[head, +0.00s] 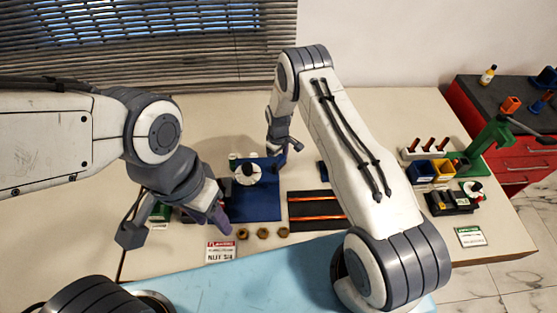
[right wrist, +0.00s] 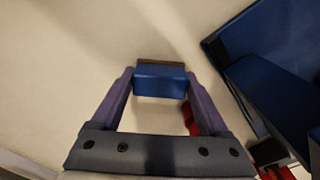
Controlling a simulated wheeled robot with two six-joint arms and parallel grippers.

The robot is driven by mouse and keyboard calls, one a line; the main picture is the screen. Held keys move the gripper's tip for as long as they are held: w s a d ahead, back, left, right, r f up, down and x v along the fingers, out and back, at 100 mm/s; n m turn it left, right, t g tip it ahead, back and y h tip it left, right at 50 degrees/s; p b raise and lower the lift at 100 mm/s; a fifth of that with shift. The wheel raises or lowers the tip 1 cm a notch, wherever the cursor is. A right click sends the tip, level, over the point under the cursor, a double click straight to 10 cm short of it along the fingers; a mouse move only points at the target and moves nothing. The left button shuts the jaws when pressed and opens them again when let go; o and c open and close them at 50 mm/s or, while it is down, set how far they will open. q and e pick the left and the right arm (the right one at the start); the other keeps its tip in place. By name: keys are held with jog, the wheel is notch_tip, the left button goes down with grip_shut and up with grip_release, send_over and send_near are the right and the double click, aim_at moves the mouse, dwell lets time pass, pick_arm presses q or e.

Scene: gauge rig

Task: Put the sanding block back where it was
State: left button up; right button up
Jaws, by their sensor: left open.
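The sanding block (right wrist: 160,82), blue with a brown face at its far side, sits between the two purple fingertips of my right gripper (right wrist: 160,85) in the right wrist view. The fingers meet its two ends and it lines up with them. In the head view my right gripper (head: 283,153) is at the back of the table, by the right corner of the blue board, small and partly hidden. My left gripper (head: 217,213) is open, pointing down near the left front of the blue board (head: 262,205), with its fingers partly hidden by the wrist.
A dark tray (head: 315,222) with orange strips lies right of the board. Several brass nuts (head: 263,233) and a red-labelled card (head: 221,251) lie in front. Blue and yellow bins (head: 443,170) and a green press (head: 490,140) stand at right. The back of the table is clear.

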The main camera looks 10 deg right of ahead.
jog(key=shift+o, duration=0.6)
jog(key=shift+r, duration=0.1)
